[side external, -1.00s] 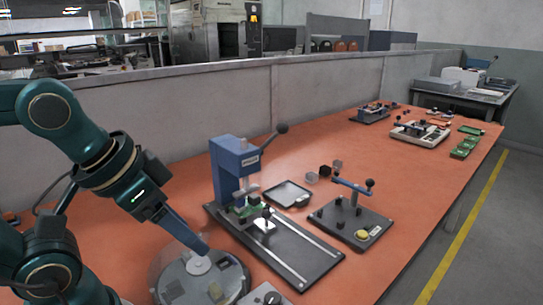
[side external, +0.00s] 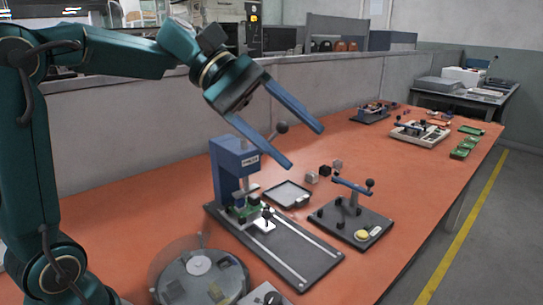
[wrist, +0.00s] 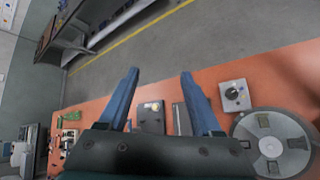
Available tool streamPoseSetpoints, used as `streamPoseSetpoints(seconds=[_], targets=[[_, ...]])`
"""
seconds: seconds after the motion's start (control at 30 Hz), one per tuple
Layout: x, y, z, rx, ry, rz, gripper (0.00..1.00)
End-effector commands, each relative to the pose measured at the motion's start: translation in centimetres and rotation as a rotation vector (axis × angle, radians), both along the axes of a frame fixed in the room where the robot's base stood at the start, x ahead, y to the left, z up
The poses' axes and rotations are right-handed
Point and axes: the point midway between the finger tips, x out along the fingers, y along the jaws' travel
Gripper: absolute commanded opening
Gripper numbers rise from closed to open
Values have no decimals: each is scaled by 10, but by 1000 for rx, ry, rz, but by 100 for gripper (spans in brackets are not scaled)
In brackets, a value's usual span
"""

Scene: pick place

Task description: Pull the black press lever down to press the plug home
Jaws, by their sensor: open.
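The blue press (side external: 232,168) stands upright on a dark base plate at the middle of the table. Its black lever slants up to the right and ends in a round black knob (side external: 281,127); my finger partly covers the lever. A small green part (side external: 250,211) sits under the press ram; I cannot make out the plug. My gripper (side external: 305,148) is open and empty, its two blue fingers wide apart.
A dark fixture with a yellow button (side external: 362,235) stands right of the press. A round turntable (side external: 200,275) is in front. A grey partition (side external: 180,115) runs along the back.

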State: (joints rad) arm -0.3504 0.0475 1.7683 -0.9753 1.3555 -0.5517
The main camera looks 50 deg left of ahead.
Motion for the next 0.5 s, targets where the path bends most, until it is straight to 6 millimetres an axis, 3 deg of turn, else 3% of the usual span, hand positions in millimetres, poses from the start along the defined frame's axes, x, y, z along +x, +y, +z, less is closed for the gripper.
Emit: streamPoseSetpoints(seconds=[0.03,0.17,0.3,0.47,0.5], targets=[[23,13,0,-130,69,103,66],[76,59,2,-482,220,368,66],[120,129,-7,-847,350,628,66],[143,199,-26,-1155,432,830,66],[142,193,-41,-1142,438,819,66]])
